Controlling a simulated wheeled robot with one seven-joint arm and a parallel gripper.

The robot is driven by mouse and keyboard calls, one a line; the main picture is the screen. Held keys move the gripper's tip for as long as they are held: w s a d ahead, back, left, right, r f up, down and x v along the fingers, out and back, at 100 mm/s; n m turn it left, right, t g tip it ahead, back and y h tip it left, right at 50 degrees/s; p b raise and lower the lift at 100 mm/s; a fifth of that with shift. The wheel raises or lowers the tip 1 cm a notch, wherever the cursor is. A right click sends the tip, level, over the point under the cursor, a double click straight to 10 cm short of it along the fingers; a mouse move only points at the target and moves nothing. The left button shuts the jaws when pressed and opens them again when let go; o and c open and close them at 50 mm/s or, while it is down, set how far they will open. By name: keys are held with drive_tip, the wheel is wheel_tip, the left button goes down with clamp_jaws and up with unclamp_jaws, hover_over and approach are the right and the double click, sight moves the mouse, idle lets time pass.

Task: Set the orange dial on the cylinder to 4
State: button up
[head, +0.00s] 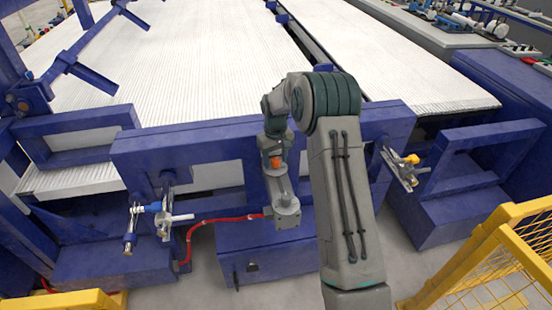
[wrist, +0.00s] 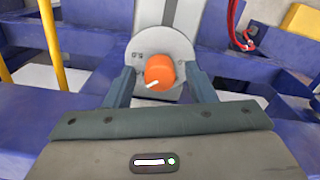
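The orange dial (wrist: 159,70) sits on a round pale grey plate (wrist: 141,46) at the end of the grey cylinder. Its white pointer mark points to the lower left in the wrist view. Small dark characters show on the plate left of the dial, too small to read surely. My gripper (wrist: 162,76) is open, with one finger on each side of the dial; both fingers look apart from it. In the head view the dial (head: 276,162) is a small orange spot just below my gripper, and the cylinder (head: 279,187) runs down from it.
A blue machine frame (head: 200,150) stands around the cylinder, with a white slatted bed (head: 190,60) behind. A red hose (head: 215,219) leads left from the cylinder's lower end. A yellow mesh fence (head: 500,255) stands at the lower right.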

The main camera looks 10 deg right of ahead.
sight(275, 160)
drive_tip(key=shift+r, duration=0.1)
wheel_tip(275, 160, up, 14)
drive_tip(key=shift+f+b, duration=0.2)
drive_tip(key=shift+b, duration=0.25)
idle(0.3)
drive_tip(key=s+r+m+t, duration=0.1)
drive_tip(key=s+r, duration=0.3)
drive_tip(key=s, duration=0.5)
drive_tip(key=s+r+t, duration=0.1)
drive_tip(key=s+r, duration=0.4)
drive_tip(key=s, duration=0.4)
drive_tip(key=s+f+m, duration=0.1)
drive_tip(key=s+f, duration=0.1)
drive_tip(key=s, duration=0.7)
drive_tip(key=s+f+m, duration=0.1)
drive_tip(key=s+f, duration=0.1)
drive_tip(key=s, duration=0.7)
drive_tip(key=shift+s+t, duration=0.3)
drive_tip(key=shift+t, duration=0.1)
drive_tip(key=shift+d+f, duration=0.1)
